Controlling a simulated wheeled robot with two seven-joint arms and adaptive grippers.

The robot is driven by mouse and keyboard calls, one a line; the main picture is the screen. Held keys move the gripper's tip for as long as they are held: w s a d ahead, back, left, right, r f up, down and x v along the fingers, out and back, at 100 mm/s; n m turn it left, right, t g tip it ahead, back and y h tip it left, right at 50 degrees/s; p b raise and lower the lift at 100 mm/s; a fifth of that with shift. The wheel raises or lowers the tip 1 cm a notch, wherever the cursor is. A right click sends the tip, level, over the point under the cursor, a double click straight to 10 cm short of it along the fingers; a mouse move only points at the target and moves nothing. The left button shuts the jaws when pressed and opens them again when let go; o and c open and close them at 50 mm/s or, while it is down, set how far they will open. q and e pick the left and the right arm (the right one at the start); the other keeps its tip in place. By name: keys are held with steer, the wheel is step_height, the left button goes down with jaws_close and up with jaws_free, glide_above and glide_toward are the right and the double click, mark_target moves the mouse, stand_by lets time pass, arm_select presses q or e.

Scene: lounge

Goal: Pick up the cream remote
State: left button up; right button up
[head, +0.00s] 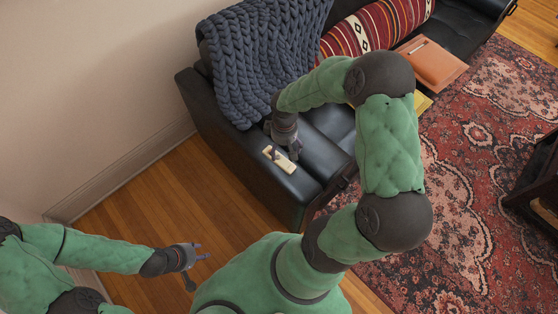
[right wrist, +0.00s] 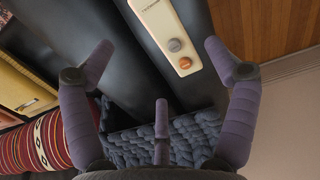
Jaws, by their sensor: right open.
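The cream remote (head: 279,158) lies on the black leather armrest of the sofa. In the right wrist view the cream remote (right wrist: 166,32) shows a grey knob and an orange knob, and its far end is cut off by the top edge. My right gripper (head: 286,152) is just above the armrest at the remote. In the right wrist view my right gripper (right wrist: 158,62) has its fingers spread wide, with nothing between them touching; the remote lies beyond them. My left gripper (head: 196,255) is over the wooden floor, away from the sofa, with its fingers apart and empty.
A dark blue knitted blanket (head: 262,60) hangs over the sofa back near the armrest. A striped red pillow (head: 377,27), an orange-brown folder (head: 432,62) and a yellow item (head: 422,103) are further along the sofa. A patterned rug (head: 480,150) covers the floor at right.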

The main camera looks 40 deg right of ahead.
mark_target(281, 157)
step_height(281, 157, down, 2)
steer(key=shift+f+b, duration=0.25)
steer(key=shift+b, duration=0.1)
steer(key=f+b, duration=0.2)
steer(key=f, duration=0.1)
steer(key=f+b, duration=0.1)
steer(key=f, duration=0.1)
steer(key=shift+w+a, duration=0.2)
steer(key=shift+w, duration=0.15)
steer(key=shift+r, duration=0.1)
steer(key=c, duration=1.3)
